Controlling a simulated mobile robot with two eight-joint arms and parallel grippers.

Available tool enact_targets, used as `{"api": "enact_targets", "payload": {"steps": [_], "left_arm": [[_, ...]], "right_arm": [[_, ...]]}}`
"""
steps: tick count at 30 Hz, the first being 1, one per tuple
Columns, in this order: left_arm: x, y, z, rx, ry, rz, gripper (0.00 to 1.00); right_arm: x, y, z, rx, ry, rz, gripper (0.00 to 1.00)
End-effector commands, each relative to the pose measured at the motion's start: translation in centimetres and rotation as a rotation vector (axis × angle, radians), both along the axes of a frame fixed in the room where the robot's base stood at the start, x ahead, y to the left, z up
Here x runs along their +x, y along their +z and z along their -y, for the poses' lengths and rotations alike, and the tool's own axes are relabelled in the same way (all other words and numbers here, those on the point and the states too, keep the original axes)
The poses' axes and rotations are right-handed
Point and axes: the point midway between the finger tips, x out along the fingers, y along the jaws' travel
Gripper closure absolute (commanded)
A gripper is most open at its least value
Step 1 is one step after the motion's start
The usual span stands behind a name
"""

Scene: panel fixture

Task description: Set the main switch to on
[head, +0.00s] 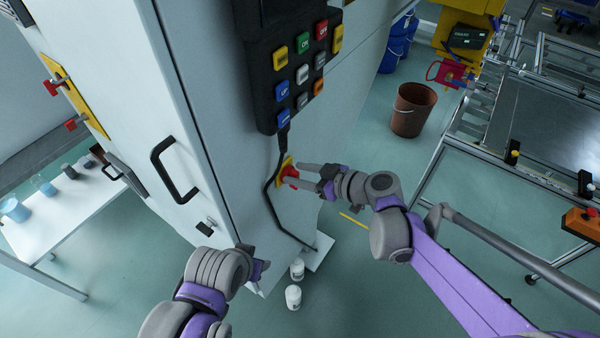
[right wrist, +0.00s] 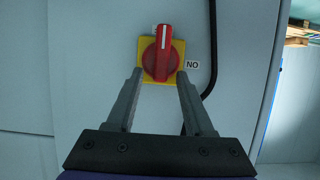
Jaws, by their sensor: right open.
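The main switch is a red rotary knob (right wrist: 163,50) on a yellow square plate (right wrist: 147,45) on the grey cabinet. Its handle stands nearly upright in the right wrist view, toward a mostly hidden label at the top. A label reading "NO" (right wrist: 193,65), apparently ON upside down, is right of the plate. The red knob also shows in the head view (head: 289,172). My right gripper (right wrist: 160,76) is open, its fingertips either side of the knob's lower part; I cannot tell whether they touch it. My left gripper (head: 260,270) is low by the cabinet, its jaws unclear.
A black button pendant (head: 262,75) hangs on the cabinet above the switch, and its cable (head: 270,200) runs down close beside it. A black door handle (head: 172,170) juts out at the left. Two white containers (head: 294,297) stand below. A brown bucket (head: 412,110) is behind.

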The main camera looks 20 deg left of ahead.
Motion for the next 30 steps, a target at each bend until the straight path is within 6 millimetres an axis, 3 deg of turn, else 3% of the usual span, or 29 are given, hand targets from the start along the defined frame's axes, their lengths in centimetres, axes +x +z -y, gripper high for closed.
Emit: {"api": "enact_targets", "payload": {"steps": [2, 10, 22, 30], "left_arm": [[0.00, 0.00, 0.00, 0.000, 0.000, 0.000, 0.49], [0.00, 0.00, 0.00, 0.000, 0.000, 0.000, 0.49], [-0.01, -0.06, 0.00, 0.000, 0.000, 0.000, 0.49], [-0.10, -0.44, 0.00, 0.000, 0.000, -0.002, 0.49]], "right_arm": [[0.00, 0.01, 0.02, 0.000, 0.000, 0.000, 0.51], [0.00, 0.01, 0.03, 0.000, 0.000, 0.000, 1.00], [0.04, -0.01, 0.05, 0.006, 0.000, -0.015, 1.00], [0.46, -0.09, 0.21, 0.045, -0.001, -0.125, 1.00]]}}
